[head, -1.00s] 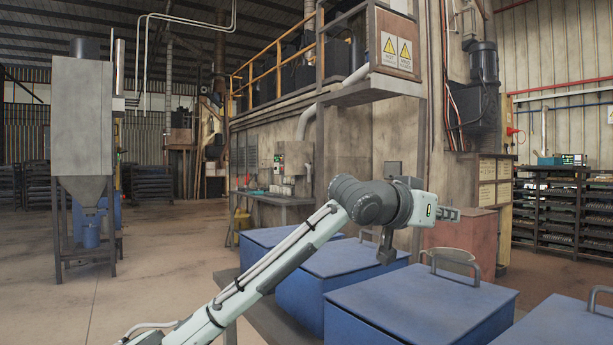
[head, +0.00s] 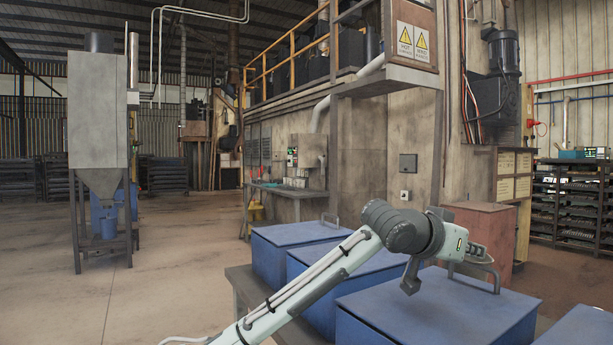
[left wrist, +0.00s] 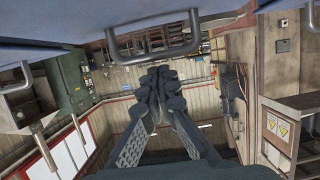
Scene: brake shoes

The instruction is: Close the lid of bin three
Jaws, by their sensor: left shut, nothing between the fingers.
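Several blue bins stand in a row, all with lids down as far as I can see. No bin numbers are readable. Counting from the far end, the third bin (head: 430,312) has a flat shut lid with a grey handle at its far side. My left gripper (head: 481,253) is above that far side, pointing away to the right, and overlaps the handle in view; contact cannot be told. In the left wrist view, which is upside down, the left gripper (left wrist: 158,82) is shut and empty. A lid handle (left wrist: 154,40) shows apart from the fingers there. My right gripper is not in view.
The first bin (head: 270,262), second bin (head: 312,270) and nearest bin (head: 585,328) flank the third. A reddish box (head: 478,220) stands behind them. A grey hopper (head: 97,110) stands at left. The floor between is clear.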

